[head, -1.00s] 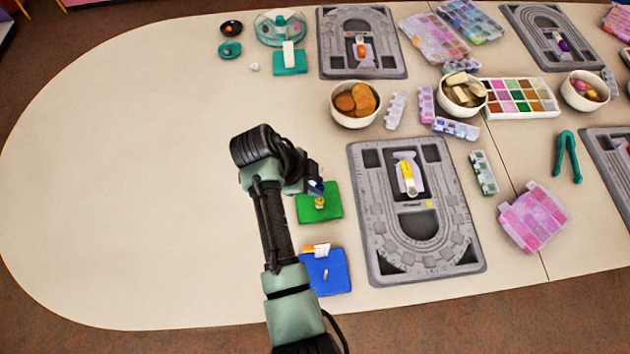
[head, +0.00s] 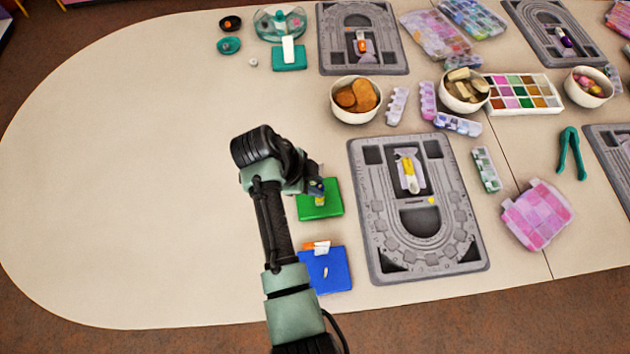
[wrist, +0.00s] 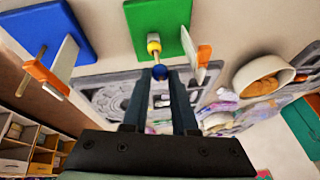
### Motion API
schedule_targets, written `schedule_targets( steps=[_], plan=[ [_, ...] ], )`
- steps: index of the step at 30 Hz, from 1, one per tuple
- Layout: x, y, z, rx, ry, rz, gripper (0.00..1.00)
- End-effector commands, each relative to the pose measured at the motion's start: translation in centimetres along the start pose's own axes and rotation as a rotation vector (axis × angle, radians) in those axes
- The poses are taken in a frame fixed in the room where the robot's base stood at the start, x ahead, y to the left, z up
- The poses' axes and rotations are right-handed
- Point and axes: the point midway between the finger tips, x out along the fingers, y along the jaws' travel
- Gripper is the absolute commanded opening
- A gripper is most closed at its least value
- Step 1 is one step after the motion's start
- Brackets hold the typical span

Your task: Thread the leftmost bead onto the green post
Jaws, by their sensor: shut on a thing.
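My gripper (wrist: 161,78) is shut on a round blue bead (wrist: 160,72), held at its fingertips. The green board (wrist: 147,10) has an upright post (wrist: 157,59) with a yellow bead (wrist: 153,45) on it. The blue bead is in line with the post's free end, just above the yellow bead; I cannot tell if it touches or surrounds the tip. In the head view my gripper (head: 316,186) is over the green board (head: 333,208), with the yellow bead (head: 320,200) just below. My wrist partly hides the board.
A blue board (head: 335,278) with a short post and an orange-and-white piece (head: 316,247) lies nearer me. A grey bead board (head: 370,235) lies close to the right. A white bowl (head: 345,118) stands behind. The table's left side is clear.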

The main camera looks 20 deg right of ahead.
Motion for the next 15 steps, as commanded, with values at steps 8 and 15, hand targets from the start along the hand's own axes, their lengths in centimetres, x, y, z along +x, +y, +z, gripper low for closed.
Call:
schedule_targets(
  steps=[8,15],
  plan=[
    [-0.02,0.00,-0.01,0.000,0.000,0.000,0.49],
    [-0.03,-0.01,-0.01,0.000,0.000,0.000,0.61]
  ],
)
